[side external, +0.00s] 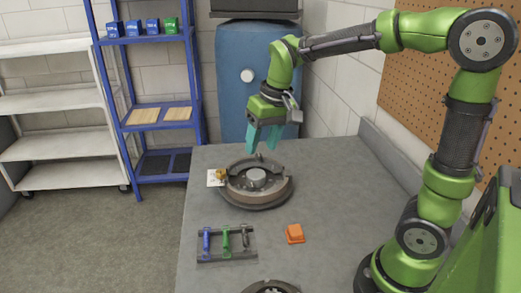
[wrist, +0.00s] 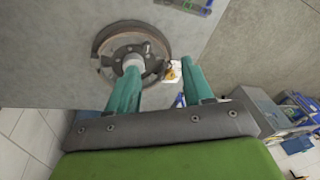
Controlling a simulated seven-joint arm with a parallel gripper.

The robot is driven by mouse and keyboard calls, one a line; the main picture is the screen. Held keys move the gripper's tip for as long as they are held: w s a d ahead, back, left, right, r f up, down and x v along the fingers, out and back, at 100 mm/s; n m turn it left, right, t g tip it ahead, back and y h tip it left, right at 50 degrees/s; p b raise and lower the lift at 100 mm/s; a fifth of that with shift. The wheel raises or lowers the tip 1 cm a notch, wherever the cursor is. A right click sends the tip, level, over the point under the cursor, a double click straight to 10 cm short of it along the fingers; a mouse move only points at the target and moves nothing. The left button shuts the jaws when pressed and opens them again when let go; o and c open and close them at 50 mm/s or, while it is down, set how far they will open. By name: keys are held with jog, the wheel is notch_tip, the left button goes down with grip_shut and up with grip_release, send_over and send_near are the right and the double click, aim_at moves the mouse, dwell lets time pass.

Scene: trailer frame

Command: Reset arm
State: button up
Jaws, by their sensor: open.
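My gripper (side external: 263,146) has teal fingers and hangs over the far part of the grey table, above a round brake drum assembly (side external: 240,193). The fingers are apart with nothing between them. In the wrist view my gripper (wrist: 163,75) reaches toward the drum assembly (wrist: 104,44); one finger overlaps its pale hub in the picture. The drum assembly lies flat on the table. My arm is bent over the table from its base at the right.
A small golden part (side external: 221,175) on a white card sits left of the drum. A rack (side external: 227,259) with blue, green and grey tools and an orange block (side external: 295,234) lie nearer. Another round part (side external: 271,287) is cut off at the bottom edge. A pegboard wall (side external: 425,70) stands right.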

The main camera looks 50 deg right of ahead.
jog(key=s+a+r+t, duration=0.1)
jog(key=s+a+t, duration=0.1)
jog(key=s, duration=0.4)
jog(key=s+a+t+y, duration=0.1)
jog(key=s+a+t, duration=0.1)
jog(key=s, duration=0.4)
jog(key=shift+s+r+t, duration=0.3)
jog(key=shift+r+t, duration=0.05)
jog(key=shift+t, duration=0.05)
jog(key=shift+o, duration=0.3)
